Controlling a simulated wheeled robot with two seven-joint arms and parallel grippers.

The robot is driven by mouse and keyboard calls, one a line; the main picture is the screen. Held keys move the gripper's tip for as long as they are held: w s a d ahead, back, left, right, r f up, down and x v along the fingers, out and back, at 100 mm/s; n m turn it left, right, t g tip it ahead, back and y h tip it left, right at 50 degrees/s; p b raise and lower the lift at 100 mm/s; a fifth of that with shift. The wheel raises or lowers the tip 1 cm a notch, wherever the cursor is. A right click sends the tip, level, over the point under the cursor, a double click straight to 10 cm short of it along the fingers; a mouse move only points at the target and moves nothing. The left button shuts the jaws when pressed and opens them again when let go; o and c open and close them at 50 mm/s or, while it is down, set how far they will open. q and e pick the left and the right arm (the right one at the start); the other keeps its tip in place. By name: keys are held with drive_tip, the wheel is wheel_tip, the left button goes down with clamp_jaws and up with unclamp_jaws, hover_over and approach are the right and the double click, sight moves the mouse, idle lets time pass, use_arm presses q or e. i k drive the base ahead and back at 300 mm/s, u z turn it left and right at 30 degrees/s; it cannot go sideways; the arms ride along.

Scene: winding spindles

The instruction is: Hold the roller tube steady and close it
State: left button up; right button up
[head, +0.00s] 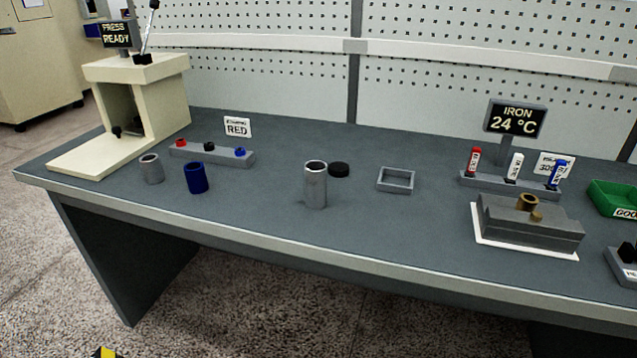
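A grey metal roller tube (316,187) stands upright near the middle of the bench, its top end open. A round black cap (339,169) lies flat on the bench just behind and to the right of the tube. I cannot tell if the two touch. A shorter grey cylinder (151,169) and a dark blue cylinder (196,178) stand upright to the left, both with open tops. Neither of my grippers shows in the head view.
A cream press (163,75) stands at the left end. A small grey tray (396,180) sits right of the tube. A rack (213,154) with coloured knobs, a marker holder (510,186), an iron block (528,225) and a green bin (613,198) also stand there. The front middle is clear.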

sight(316, 185)
drive_tip(key=k, duration=0.65)
drive_tip(key=u, duration=0.7)
drive_tip(key=i, duration=0.75)
drive_tip(key=u, duration=0.55)
drive_tip(key=i, duration=0.9)
drive_tip(key=z, duration=0.85)
drive_tip(key=i, duration=0.55)
drive_tip(key=z, duration=0.95)
